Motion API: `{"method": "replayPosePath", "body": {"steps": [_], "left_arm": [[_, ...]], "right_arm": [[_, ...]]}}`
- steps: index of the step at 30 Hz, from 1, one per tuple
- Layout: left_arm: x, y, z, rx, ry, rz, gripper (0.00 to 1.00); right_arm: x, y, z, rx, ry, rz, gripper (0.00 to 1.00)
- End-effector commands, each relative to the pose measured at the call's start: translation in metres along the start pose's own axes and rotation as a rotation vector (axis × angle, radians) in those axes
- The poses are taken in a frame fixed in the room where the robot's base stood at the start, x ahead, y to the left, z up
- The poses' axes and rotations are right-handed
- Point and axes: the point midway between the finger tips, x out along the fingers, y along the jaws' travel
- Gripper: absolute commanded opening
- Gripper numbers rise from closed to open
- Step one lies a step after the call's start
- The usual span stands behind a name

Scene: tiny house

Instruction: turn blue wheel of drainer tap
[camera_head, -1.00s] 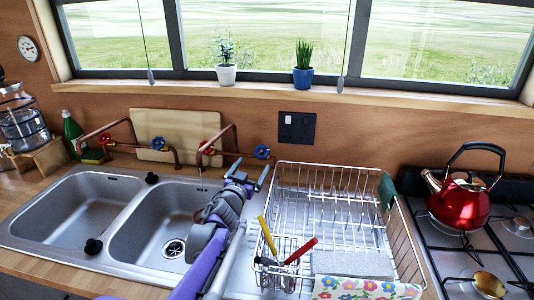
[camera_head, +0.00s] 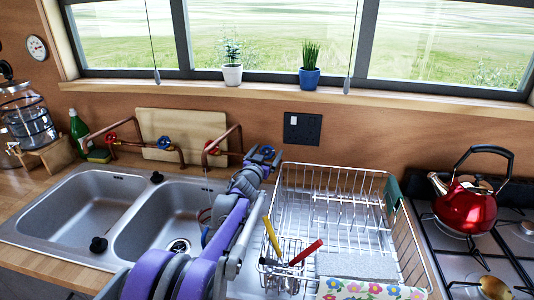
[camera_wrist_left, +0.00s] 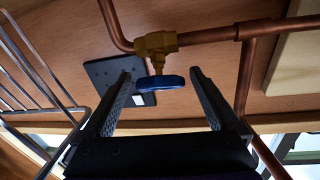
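The blue wheel (camera_head: 267,151) of the tap beside the drainer sits on a copper pipe against the wall. In the left wrist view this blue wheel (camera_wrist_left: 165,83) hangs on a brass valve (camera_wrist_left: 156,42), seen nearly edge-on. My left gripper (camera_head: 264,158) is at the wheel in the head view and partly covers it. In the left wrist view my left gripper (camera_wrist_left: 160,80) is open, with the wheel between its fingertips and a gap on both sides. My right gripper is not in view.
The wire dish drainer (camera_head: 388,222) stands right of my left arm, with a yellow and a red handle upright in its cutlery holder. A red wheel (camera_head: 211,147) is on the same tap. Another tap has a blue wheel (camera_head: 164,142). The double sink (camera_head: 70,198) lies left.

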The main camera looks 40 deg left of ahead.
Motion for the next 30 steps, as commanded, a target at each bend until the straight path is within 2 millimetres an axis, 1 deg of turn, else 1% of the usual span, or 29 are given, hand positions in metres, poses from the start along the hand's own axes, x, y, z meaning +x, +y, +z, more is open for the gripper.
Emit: {"method": "replayPosePath", "body": {"steps": [1,5,6,8,9,11,12,13,20,30], "left_arm": [[-0.0001,0.0000,0.0000,0.000,0.000,0.000,0.83],[-0.0002,0.0000,0.0000,0.000,0.000,0.000,0.60],[-0.0002,0.0000,0.0000,0.000,0.000,0.000,0.52],[-0.0002,0.0000,0.0000,0.000,0.000,0.000,0.42],[-0.0003,0.0001,-0.0001,0.000,0.000,0.000,0.34],[-0.0003,0.0001,0.0000,0.000,0.000,0.000,0.24],[-0.0003,0.0001,0.0000,0.000,0.000,0.000,0.16],[-0.0003,0.0001,-0.0001,0.000,0.000,0.000,0.14],[0.0001,-0.0011,-0.0012,0.026,0.005,0.030,0.13],[0.0003,-0.0018,-0.0010,0.146,0.002,0.196,0.14]], "right_arm": [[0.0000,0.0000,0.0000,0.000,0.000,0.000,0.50],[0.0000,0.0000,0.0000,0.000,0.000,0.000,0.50],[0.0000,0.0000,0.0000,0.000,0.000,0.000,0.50],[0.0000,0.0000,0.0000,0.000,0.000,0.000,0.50],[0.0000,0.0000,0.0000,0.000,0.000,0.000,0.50],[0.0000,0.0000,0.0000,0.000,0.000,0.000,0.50],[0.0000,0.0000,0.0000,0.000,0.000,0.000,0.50],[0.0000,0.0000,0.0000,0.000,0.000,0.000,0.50],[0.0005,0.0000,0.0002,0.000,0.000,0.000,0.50],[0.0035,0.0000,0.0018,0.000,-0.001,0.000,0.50]]}}
